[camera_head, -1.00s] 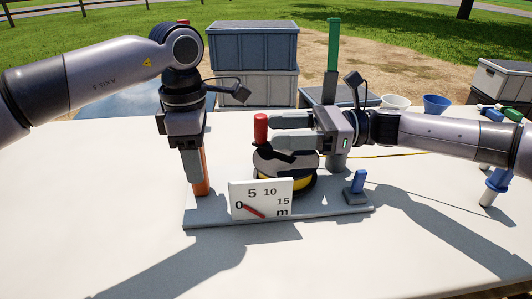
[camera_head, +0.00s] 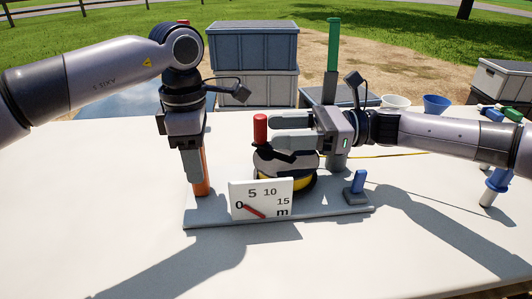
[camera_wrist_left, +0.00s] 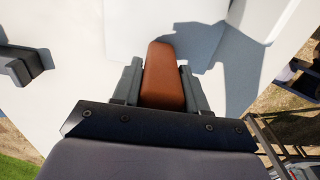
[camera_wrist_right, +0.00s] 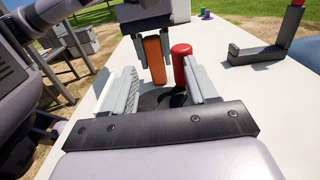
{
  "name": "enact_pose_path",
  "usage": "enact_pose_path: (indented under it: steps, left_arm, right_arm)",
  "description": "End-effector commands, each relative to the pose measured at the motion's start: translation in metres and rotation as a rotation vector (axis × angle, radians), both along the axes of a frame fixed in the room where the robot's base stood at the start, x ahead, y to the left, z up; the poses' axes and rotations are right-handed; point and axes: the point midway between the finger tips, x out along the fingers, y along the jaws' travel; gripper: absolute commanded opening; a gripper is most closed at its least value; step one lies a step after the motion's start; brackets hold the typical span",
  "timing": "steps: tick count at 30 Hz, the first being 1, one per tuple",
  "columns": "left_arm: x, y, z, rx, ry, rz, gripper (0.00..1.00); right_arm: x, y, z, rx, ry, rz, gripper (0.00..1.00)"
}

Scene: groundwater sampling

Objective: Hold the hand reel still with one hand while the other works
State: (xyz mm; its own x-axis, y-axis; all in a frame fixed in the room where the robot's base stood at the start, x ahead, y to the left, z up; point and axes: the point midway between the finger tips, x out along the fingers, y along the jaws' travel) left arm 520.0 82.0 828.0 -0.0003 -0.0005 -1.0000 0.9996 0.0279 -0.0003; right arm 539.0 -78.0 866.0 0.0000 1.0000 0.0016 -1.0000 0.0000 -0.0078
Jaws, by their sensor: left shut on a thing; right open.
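The hand reel (camera_head: 304,187) stands on a grey base board (camera_head: 330,212), with a dark drum and a yellow band. An upright orange handle (camera_head: 202,183) rises at the board's left end. My left gripper (camera_head: 195,172) is shut on it from above; the left wrist view shows the orange handle (camera_wrist_left: 162,75) between both fingers. A red crank knob (camera_head: 260,128) stands upright over the reel. My right gripper (camera_head: 273,132) is open just right of the knob, pointing left. In the right wrist view the red knob (camera_wrist_right: 182,62) shows beyond the finger tips, nearer the right finger.
A white dial plate (camera_head: 262,199) marked 0 to 15 m, red needle near 0, stands before the reel. A blue lever (camera_head: 358,182) is at the board's right. A green-topped post (camera_head: 333,60) stands behind. The front table is clear.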

Motion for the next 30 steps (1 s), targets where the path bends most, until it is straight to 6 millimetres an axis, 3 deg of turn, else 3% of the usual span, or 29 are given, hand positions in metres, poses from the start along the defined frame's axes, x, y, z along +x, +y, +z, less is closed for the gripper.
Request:
enact_pose_path:
  steps: [5,18,24,30]
  left_arm:
    - [0.000,-0.001,0.001,-0.003,-0.002,0.000,0.00]
    - [0.000,0.000,0.001,-0.003,-0.002,0.000,0.00]
    - [0.000,0.000,0.001,-0.003,-0.002,0.000,0.00]
    - [0.000,0.000,0.001,-0.003,-0.002,0.000,0.00]
  right_arm:
    - [0.001,-0.017,0.000,0.002,0.001,-0.006,0.57]
    - [0.001,-0.103,0.000,0.001,0.000,-0.004,0.57]
    - [0.000,-0.119,0.000,0.000,0.001,-0.002,0.57]
    - [0.000,-0.120,0.000,0.000,0.001,0.000,0.57]
